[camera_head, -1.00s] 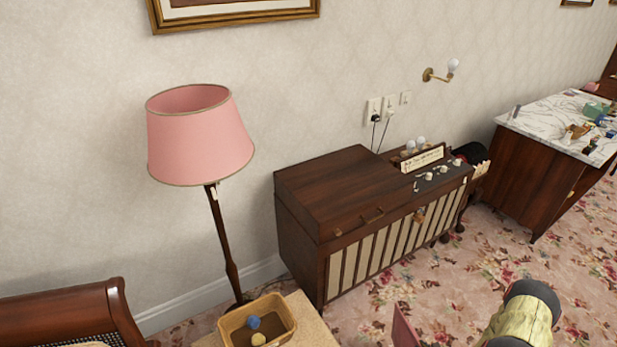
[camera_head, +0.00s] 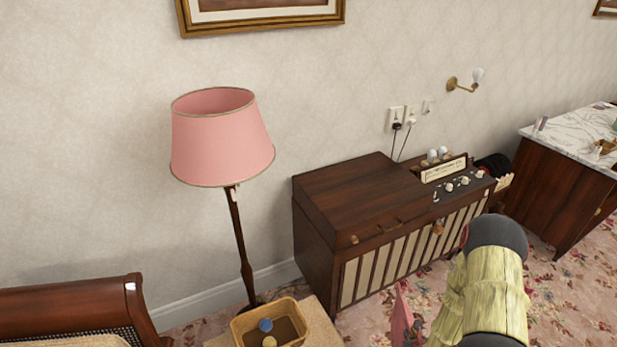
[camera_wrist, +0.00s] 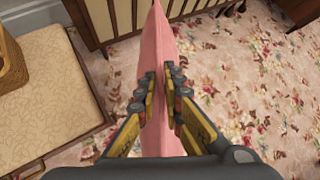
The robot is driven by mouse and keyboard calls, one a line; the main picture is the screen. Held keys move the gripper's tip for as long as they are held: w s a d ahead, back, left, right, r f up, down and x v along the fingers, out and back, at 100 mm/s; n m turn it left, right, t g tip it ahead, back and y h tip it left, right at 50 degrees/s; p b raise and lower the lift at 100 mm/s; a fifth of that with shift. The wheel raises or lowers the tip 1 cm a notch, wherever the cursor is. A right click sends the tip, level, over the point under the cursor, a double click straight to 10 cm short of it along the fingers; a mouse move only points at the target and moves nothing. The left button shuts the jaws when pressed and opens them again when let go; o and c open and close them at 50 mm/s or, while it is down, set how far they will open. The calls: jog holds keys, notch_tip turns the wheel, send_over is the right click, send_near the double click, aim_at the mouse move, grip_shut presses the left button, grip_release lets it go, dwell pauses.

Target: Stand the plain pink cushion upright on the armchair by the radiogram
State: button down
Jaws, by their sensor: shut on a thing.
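The plain pink cushion (camera_wrist: 158,75) is edge-on in the wrist view, pinched between the two fingers of my gripper (camera_wrist: 161,105). It hangs above the flowered carpet. In the head view only a corner of the cushion (camera_head: 401,318) shows at the bottom, left of my arm; the fingers are mostly out of that picture. The radiogram (camera_head: 345,205) is a dark wooden cabinet against the wall. A wooden armchair (camera_head: 75,305) with a cane panel shows partly at the lower left; its seat is mostly out of view.
A pale upholstered stool or table top (camera_wrist: 50,85) with a wicker basket (camera_head: 243,332) holding balls stands between armchair and radiogram. A floor lamp (camera_head: 222,140) with a pink shade rises behind it. A marble-topped cabinet (camera_head: 575,150) stands at the right.

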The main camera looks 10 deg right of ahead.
jog(key=w+a+r+n+y, duration=0.1)
jog(key=w+a+r+n, duration=0.1)
jog(key=a+r, duration=0.6)
jog(key=w+a+r+n+y, duration=0.2)
jog(key=w+a+r, duration=0.2)
jog(key=a+r, duration=0.5)
jog(key=a, duration=0.6)
jog(key=shift+w+r+t, duration=0.2)
jog(key=shift+r+t, duration=0.1)
jog(key=shift+a+r, duration=0.1)
jog(key=shift+r, duration=0.05)
